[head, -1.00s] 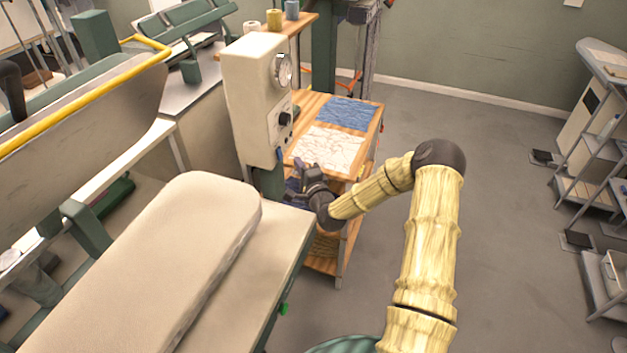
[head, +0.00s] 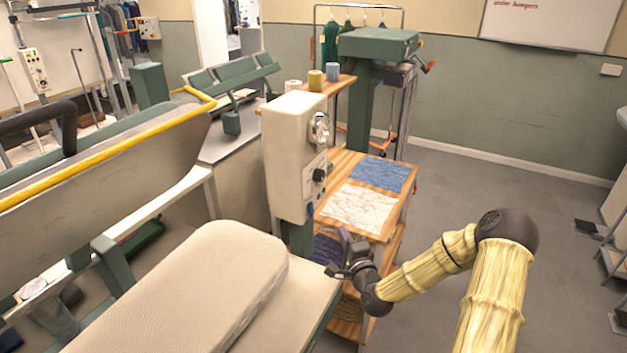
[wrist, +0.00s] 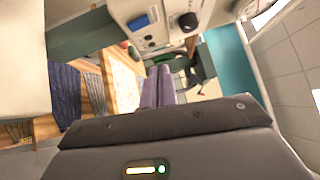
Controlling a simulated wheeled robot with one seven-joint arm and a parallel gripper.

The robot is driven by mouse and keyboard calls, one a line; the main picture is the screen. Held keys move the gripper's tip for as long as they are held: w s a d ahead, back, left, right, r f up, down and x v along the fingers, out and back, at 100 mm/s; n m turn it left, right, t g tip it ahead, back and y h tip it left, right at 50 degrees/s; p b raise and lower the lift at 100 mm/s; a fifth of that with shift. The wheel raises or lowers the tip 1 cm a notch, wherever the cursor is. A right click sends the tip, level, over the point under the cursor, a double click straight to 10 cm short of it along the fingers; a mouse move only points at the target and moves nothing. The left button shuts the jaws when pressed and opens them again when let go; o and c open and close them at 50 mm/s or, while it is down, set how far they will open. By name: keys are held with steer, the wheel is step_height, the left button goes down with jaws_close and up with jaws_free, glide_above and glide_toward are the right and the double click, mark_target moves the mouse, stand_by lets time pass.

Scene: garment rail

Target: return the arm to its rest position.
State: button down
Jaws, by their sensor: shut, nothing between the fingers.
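My gripper (head: 343,250) is at the end of my yellow-sleeved arm in the head view, in front of the wooden shelf unit and close to the right end of the padded pressing board. In the wrist view my gripper (wrist: 158,75) shows its two purple-grey fingers side by side, closed together with nothing between them. The arm reaches from the lower right toward the left, with its dark elbow joint raised at the right.
A cream control box (head: 295,160) stands just behind my gripper. The wooden shelf unit (head: 345,165) carries blue and white cloths. The padded board (head: 190,290) lies to the left. A garment rail (head: 358,8) stands at the back. Open grey floor (head: 470,185) lies to the right.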

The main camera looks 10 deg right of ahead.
steer(key=s+a+f+n+g+y, duration=0.1)
steer(key=s+a+f+n+g, duration=0.3)
steer(key=s+a+n+g, duration=0.5)
steer(key=s+d+r+n+g+h, duration=0.1)
steer(key=s+d+r+n+g, duration=0.1)
steer(key=s, duration=0.7)
steer(key=s+d+r+n+g+h, duration=0.2)
steer(key=s+r+n+g, duration=0.3)
steer(key=s, duration=0.5)
steer(key=shift+r+n+h, duration=0.3)
steer(key=shift+r+n, duration=0.3)
steer(key=shift+n, duration=0.1)
steer(key=shift+w, duration=0.1)
